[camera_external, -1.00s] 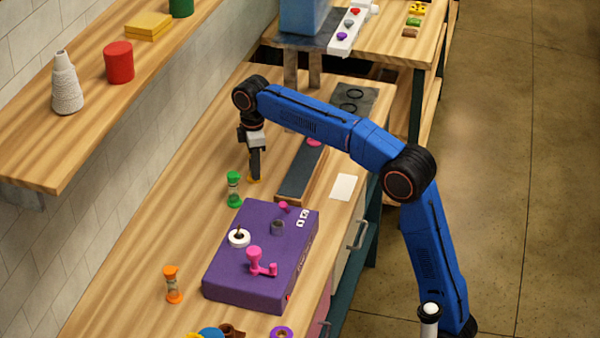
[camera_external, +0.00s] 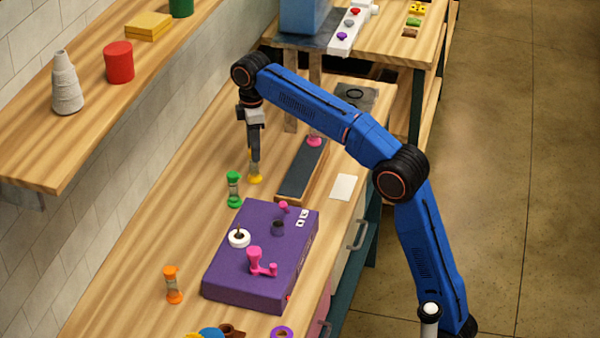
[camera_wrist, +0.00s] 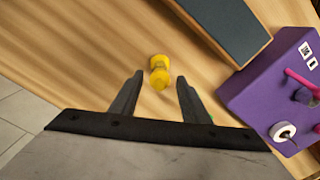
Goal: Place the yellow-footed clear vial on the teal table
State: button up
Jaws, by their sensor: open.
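The yellow-footed clear vial (camera_external: 255,179) stands on the wooden bench, left of the dark slate panel; its upper part is mostly hidden by my fingers. In the wrist view the vial (camera_wrist: 159,74) shows yellow ends, lying between and slightly beyond my fingertips. My gripper (camera_external: 253,165) points down over it, open, with a finger on each side (camera_wrist: 160,80); contact cannot be told. A second wooden-topped table (camera_external: 400,48) with dark teal legs stands at the back right. The near bench also has a teal leg, so which is the teal table is unclear.
A green-ended vial (camera_external: 234,190) stands close left of my gripper. A purple box (camera_external: 262,260) with pink handles lies nearer. The dark slate panel (camera_external: 300,172) lies to the right, with a pink-ended piece (camera_external: 314,141) by its far end. An orange-ended vial (camera_external: 172,285) stands front left.

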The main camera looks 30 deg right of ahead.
notch_tip(320, 180, up, 4)
jog(key=shift+r, duration=0.15)
dwell(0.3)
jog(key=shift+s+d+r, duration=0.1)
jog(key=shift+d, duration=0.2)
jog(key=s+d+f+m+t, duration=0.1)
jog(key=s+d+f+m, duration=0.25)
jog(key=s+d, duration=0.55)
jog(key=s+d+f+m+t, duration=0.1)
jog(key=s+d+f+m, duration=0.25)
jog(key=s+d, duration=0.6)
jog(key=s+d+f+m+t, duration=0.1)
jog(key=s+d+f+m, duration=0.1)
jog(key=s+d+f, duration=0.2)
jog(key=s+d+f+m+t, duration=0.1)
jog(key=s+d+f+m, duration=0.2)
jog(key=s+f, duration=0.6)
jog(key=s+d+f+m, duration=0.3)
jog(key=s+d+f, duration=0.4)
jog(key=f, duration=0.4)
jog(key=shift+s+t, duration=0.35)
jog(key=shift+t, duration=0.05)
